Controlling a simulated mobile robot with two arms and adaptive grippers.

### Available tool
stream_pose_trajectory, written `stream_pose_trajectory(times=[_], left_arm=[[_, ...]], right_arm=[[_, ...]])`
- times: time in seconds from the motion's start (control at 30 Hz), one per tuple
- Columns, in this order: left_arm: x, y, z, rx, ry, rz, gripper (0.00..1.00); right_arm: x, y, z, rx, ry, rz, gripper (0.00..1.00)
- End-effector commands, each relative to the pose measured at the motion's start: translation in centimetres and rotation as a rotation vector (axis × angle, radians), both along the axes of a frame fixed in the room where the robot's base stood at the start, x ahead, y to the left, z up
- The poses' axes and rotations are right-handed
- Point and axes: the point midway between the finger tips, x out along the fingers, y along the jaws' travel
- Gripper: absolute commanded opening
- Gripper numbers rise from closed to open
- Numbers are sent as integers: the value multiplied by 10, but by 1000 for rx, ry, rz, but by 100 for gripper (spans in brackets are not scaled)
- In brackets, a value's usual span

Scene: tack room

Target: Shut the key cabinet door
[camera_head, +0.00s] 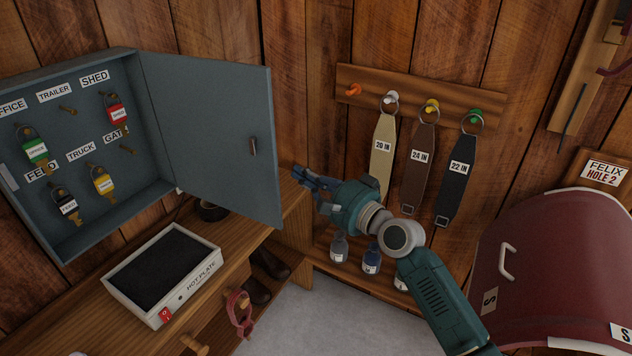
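The key cabinet (78,222) is a grey-blue box on the wooden wall at the left, with several tagged keys on its hooks. Its door (215,120) stands wide open, swung out to the right, with a small handle (253,147) near its free edge. My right gripper (299,177) is just right of the door's free edge, fingers pointing left toward it. A small gap seems to lie between them. The fingers are small and dark, so I cannot tell whether they are open. My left gripper is not in view.
A hot plate (165,270) stands on the wooden bench below the cabinet. A peg rail (420,97) with several hanging straps is behind my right arm. A dark red rounded object (560,260) fills the lower right. Bottles stand on a low shelf.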

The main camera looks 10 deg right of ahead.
Motion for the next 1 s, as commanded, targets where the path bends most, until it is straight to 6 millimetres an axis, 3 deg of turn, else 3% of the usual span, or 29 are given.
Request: stream_pose_trajectory(times=[0.17, 0.23, 0.43, 1.0], left_arm=[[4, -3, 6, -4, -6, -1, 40], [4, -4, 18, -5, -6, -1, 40], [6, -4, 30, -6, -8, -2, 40], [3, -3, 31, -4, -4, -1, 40]], right_arm=[[24, 20, 2, -1, -1, 0, 0], [10, 25, 4, 0, 3, 1, 0], [-7, 36, 2, -1, 0, -1, 0], [-12, 40, 0, -1, -1, -5, 0]])
